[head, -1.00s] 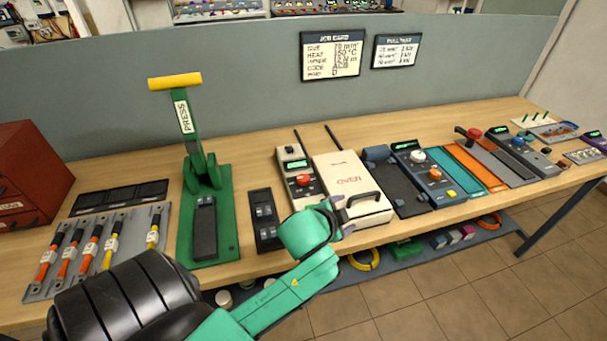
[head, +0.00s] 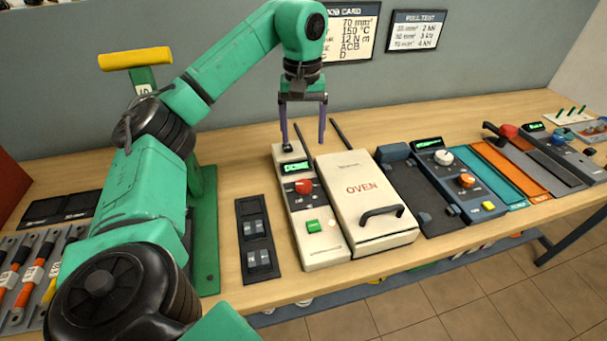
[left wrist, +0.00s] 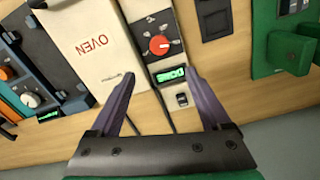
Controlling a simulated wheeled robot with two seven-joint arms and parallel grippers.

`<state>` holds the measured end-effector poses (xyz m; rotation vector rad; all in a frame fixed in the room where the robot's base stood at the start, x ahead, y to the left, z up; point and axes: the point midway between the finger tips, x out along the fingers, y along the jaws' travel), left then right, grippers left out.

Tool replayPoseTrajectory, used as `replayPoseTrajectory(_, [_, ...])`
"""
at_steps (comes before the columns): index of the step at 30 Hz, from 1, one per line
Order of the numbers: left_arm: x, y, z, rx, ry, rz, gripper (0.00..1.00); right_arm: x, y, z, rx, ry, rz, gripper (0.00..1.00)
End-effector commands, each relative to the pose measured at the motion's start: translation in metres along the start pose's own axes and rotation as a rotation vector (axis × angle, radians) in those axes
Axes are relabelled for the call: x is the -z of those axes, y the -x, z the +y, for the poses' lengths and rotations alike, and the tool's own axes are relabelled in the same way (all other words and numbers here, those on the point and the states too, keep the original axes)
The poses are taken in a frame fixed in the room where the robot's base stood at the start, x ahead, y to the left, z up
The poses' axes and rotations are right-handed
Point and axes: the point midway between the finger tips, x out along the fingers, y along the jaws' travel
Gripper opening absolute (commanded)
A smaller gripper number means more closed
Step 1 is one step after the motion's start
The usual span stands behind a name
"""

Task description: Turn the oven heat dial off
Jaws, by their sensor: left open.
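The oven (head: 352,190) is a cream box with red lettering and a dark handle on the bench. Its control panel (head: 322,241) stands along its left side, with a red-orange dial (head: 304,186), a lit green display (head: 296,167) and a green button. The dial also shows in the left wrist view (left wrist: 159,45), upside down, beyond the fingertips. My left gripper (head: 303,141) points down over the back end of the panel, fingers apart with nothing between them. In the left wrist view (left wrist: 160,82) its purple fingers frame the display. My right gripper is not in view.
A green press (head: 205,230) stands left, partly hidden by my left arm. A black switch plate (head: 257,235) lies left of the panel. Dark rods stand behind the oven. A blue-grey unit with knobs (head: 455,190) is to the right.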

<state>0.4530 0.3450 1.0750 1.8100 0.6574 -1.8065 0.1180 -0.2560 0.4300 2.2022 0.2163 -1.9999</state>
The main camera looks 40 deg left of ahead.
Motion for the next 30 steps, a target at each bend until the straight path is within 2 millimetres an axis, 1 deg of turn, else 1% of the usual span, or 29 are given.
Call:
replayPoseTrajectory(1, [0.000, -0.006, -0.004, 0.011, -0.001, -0.003, 0.81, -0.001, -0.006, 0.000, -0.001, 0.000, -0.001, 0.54])
replayPoseTrajectory(2, [0.000, -0.011, -0.004, 0.013, -0.002, -0.004, 0.81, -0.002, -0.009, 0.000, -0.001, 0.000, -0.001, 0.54])
replayPoseTrajectory(4, [-0.001, -0.026, -0.003, 0.013, -0.004, -0.005, 0.81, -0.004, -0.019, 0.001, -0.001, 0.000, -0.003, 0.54])
replayPoseTrajectory(6, [-0.001, -0.044, -0.003, 0.013, -0.004, -0.007, 0.81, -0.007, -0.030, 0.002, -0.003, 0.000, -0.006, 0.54])
replayPoseTrajectory(9, [-0.001, -0.069, -0.004, 0.013, -0.004, -0.006, 0.81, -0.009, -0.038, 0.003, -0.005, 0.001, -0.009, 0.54])
replayPoseTrajectory(10, [-0.001, -0.073, -0.004, 0.014, -0.003, -0.006, 0.81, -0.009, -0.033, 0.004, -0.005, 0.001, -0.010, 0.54])
replayPoseTrajectory(15, [-0.002, -0.114, -0.004, 0.012, -0.003, -0.006, 0.81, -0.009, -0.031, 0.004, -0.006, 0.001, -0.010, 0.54])
replayPoseTrajectory(18, [-0.002, -0.131, -0.003, 0.011, -0.004, -0.005, 0.81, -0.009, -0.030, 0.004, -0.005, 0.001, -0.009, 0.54])
replayPoseTrajectory(22, [-0.002, -0.142, -0.003, 0.007, -0.004, -0.003, 0.81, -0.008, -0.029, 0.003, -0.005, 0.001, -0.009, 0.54])
replayPoseTrajectory(29, [-0.001, -0.143, -0.002, 0.006, -0.004, -0.002, 0.81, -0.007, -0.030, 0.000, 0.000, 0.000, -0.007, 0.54])
replayPoseTrajectory(30, [-0.001, -0.143, -0.002, 0.006, -0.004, -0.002, 0.65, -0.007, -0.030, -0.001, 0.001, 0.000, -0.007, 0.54])
